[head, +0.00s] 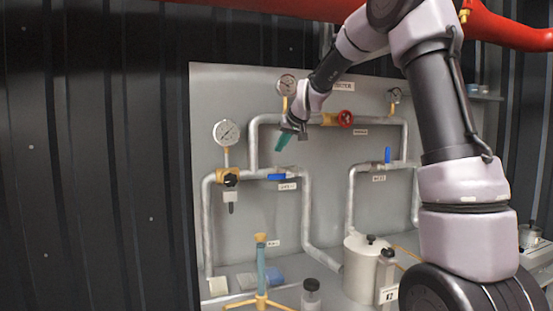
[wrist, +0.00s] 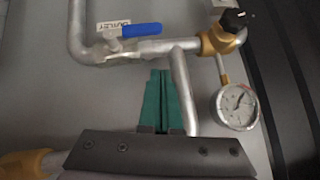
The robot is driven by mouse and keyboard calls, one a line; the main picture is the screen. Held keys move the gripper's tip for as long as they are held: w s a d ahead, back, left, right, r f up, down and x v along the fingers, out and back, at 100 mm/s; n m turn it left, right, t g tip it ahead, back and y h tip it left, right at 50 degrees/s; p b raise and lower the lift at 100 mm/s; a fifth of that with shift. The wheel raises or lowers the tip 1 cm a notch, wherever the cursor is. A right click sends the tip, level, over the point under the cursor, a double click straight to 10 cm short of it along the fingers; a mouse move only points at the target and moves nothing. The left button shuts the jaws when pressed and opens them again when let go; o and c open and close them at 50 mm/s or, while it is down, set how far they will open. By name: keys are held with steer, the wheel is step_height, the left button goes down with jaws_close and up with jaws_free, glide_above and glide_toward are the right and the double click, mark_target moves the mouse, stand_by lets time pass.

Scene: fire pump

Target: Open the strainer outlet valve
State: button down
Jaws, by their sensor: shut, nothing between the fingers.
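A valve with a blue lever (head: 278,177) sits on the grey pipe at the left of the panel, with a small label under it. Its lever lies along the pipe. It also shows in the wrist view (wrist: 128,30), upper left of my fingers, beside a tag that seems to read OUTLET. A second blue-lever valve (head: 387,155) on the right pipe has its lever upright, across the pipe. My gripper (head: 281,147) has green fingers, shut and empty, above the left valve and apart from it. The fingers (wrist: 164,75) point towards the pipe in the wrist view.
A gauge (head: 227,132) and a brass fitting with a black knob (head: 229,178) stand left of the valve. A red handwheel (head: 345,118) is on the upper pipe. A yellow stand with a blue tube (head: 261,265) and a white canister (head: 362,268) stand below.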

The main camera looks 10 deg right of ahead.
steer(key=shift+a+v, duration=0.2)
steer(key=shift+v, duration=1.55)
steer(key=shift+s+r, duration=0.1)
